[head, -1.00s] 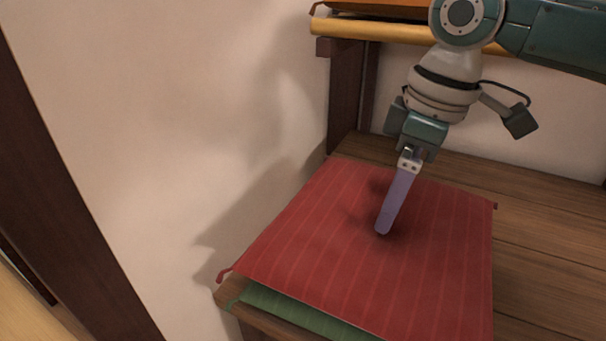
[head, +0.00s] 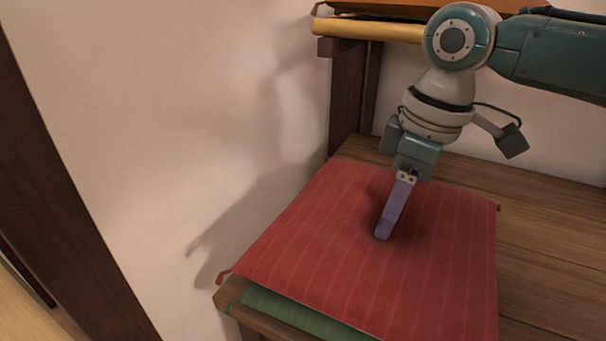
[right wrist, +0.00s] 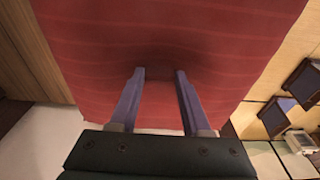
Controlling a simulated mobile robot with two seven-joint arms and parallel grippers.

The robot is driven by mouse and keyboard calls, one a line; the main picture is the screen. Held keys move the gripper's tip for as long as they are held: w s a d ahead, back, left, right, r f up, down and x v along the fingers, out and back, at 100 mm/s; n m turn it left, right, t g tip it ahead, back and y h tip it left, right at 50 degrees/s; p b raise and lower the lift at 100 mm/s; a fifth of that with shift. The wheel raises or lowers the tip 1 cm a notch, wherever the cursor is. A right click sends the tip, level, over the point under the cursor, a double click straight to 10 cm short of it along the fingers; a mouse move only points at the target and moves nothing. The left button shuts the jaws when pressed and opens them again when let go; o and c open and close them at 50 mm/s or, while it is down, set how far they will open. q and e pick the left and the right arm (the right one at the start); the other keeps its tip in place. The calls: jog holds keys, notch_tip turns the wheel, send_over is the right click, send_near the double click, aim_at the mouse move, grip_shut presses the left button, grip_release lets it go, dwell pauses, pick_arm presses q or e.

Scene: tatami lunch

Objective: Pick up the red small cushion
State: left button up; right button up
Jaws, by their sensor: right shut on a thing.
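The red small cushion (head: 310,250), with faint lighter stripes, lies flat on top of a green cushion (head: 300,311) on a wooden shelf. My right gripper (head: 382,236) points down onto the middle of the red cushion. In the right wrist view its two purple fingers (right wrist: 160,75) press on the red cushion (right wrist: 225,40), with a fold of cloth between the tips. It is shut on the cushion. The red cushion still rests on the stack. My left gripper is not in view.
The wooden shelf (head: 550,255) has bare boards to the right of the cushions. An upper shelf with a yellow-edged cushion (head: 370,30) is above, close to my right arm. A plain wall (head: 180,130) stands at the left.

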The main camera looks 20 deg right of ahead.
grip_shut()
jog(key=shift+r, duration=0.1)
